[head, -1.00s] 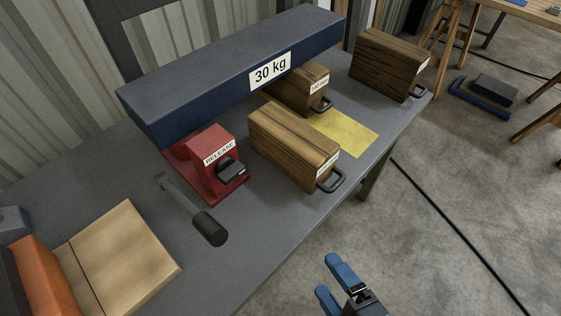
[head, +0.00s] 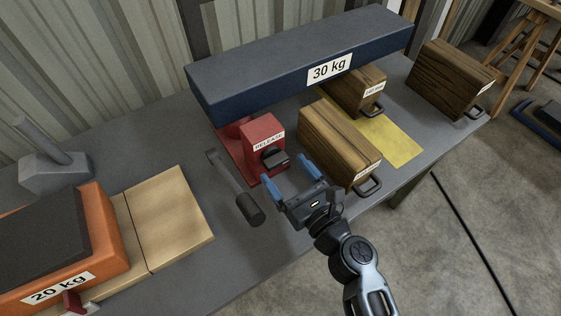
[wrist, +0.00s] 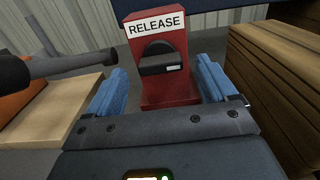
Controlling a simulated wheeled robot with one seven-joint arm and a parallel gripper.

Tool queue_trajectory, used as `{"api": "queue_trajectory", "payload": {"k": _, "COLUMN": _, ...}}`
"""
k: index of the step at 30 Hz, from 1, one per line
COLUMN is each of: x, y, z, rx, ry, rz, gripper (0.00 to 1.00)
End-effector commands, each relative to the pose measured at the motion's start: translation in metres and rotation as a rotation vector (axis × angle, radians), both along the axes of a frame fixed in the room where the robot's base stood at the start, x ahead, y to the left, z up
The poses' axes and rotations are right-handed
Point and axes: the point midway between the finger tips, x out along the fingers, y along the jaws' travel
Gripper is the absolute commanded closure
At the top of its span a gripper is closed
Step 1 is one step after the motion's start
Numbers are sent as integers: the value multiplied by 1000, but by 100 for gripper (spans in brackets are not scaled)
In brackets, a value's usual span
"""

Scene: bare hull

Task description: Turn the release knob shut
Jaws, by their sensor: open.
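The release knob (head: 274,158) is a black knob with a raised grip bar on the front of a red jack (head: 262,132) labelled RELEASE. In the wrist view the knob (wrist: 160,66) sits centred, its grip bar lying about level, with a small white mark near its right end. My gripper (head: 288,170) is open, with its blue fingers pointing at the red housing. In the wrist view its fingers (wrist: 160,84) stand on either side of the knob, apart from it. Nothing is between the fingertips that I can see touching them.
A blue 30 kg beam (head: 300,65) lies above the jack. A wooden block (head: 335,140) stands close to the gripper's right. A lever with a black grip (head: 249,208) sticks out on the left. An orange 20 kg weight (head: 70,250) is at the far left.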

Motion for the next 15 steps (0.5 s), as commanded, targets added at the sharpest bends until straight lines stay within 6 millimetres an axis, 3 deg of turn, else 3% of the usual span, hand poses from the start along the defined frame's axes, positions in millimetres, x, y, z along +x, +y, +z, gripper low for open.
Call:
{"api": "queue_trajectory", "payload": {"k": 6, "x": 20, "y": 14, "z": 0, "rx": 0, "ry": 0, "rz": 1, "gripper": 15}}
{"api": "queue_trajectory", "payload": {"k": 15, "x": 24, "y": 17, "z": 0, "rx": -1, "ry": 0, "rz": 0, "gripper": 15}}
